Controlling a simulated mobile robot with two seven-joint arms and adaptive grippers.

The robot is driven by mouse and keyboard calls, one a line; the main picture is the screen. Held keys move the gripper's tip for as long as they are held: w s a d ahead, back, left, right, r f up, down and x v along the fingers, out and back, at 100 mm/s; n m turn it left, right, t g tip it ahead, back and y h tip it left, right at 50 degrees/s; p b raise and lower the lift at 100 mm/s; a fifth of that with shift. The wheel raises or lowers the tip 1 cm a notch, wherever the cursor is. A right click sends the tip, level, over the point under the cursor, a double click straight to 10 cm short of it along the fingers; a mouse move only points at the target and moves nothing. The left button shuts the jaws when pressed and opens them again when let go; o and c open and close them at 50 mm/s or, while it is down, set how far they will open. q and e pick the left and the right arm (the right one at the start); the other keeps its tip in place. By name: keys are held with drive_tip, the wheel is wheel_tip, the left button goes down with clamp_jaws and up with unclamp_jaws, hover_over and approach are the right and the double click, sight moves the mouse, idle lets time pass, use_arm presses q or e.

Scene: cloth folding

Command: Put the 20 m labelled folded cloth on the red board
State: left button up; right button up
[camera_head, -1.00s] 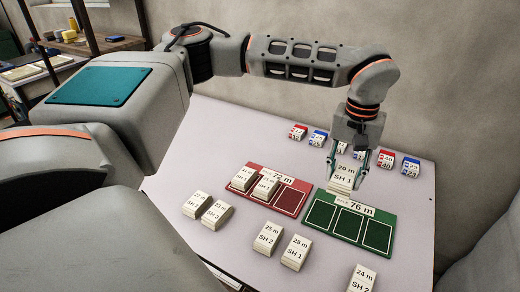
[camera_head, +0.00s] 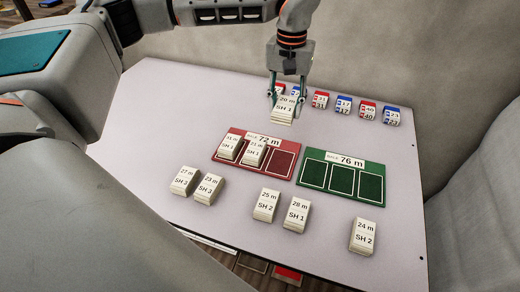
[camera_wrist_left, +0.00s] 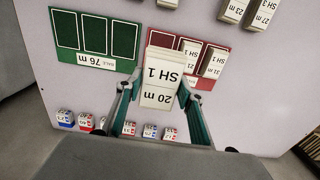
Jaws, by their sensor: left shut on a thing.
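The folded cloth labelled 20 m SH 1 (camera_head: 284,110) is held by my left gripper (camera_head: 286,95), above the table behind the red board. It also fills the middle of the left wrist view (camera_wrist_left: 159,84), between the two fingers. The red board (camera_head: 236,167), marked 72 m, has three slots. Folded cloths stand in its left slot (camera_head: 231,148) and middle slot (camera_head: 254,153); its right slot (camera_head: 283,163) is bare. The right gripper is not in view.
The green board (camera_head: 343,182), marked 76 m, lies to the right with three empty slots. Folded cloths labelled 27 m (camera_head: 185,181), 23 m (camera_head: 208,188), 25 m (camera_head: 266,205), 28 m (camera_head: 296,215) and 24 m (camera_head: 363,237) stand in front. Small red and blue blocks (camera_head: 343,105) line the back.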

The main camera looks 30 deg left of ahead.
use_arm(q)
drive_tip(key=b, duration=0.2)
hover_over(281, 163)
wheel_tip(281, 163, down, 15)
drive_tip(key=shift+a+r, duration=0.1)
drive_tip(key=shift+r, duration=0.05)
drive_tip(key=shift+f, duration=0.4)
wheel_tip(281, 163, down, 4)
drive_tip(key=shift+f+b, duration=0.1)
drive_tip(key=shift+b, duration=0.25)
drive_tip(key=shift+w, duration=0.1)
drive_tip(key=shift+f, duration=0.15)
drive_tip(key=o, duration=1.1)
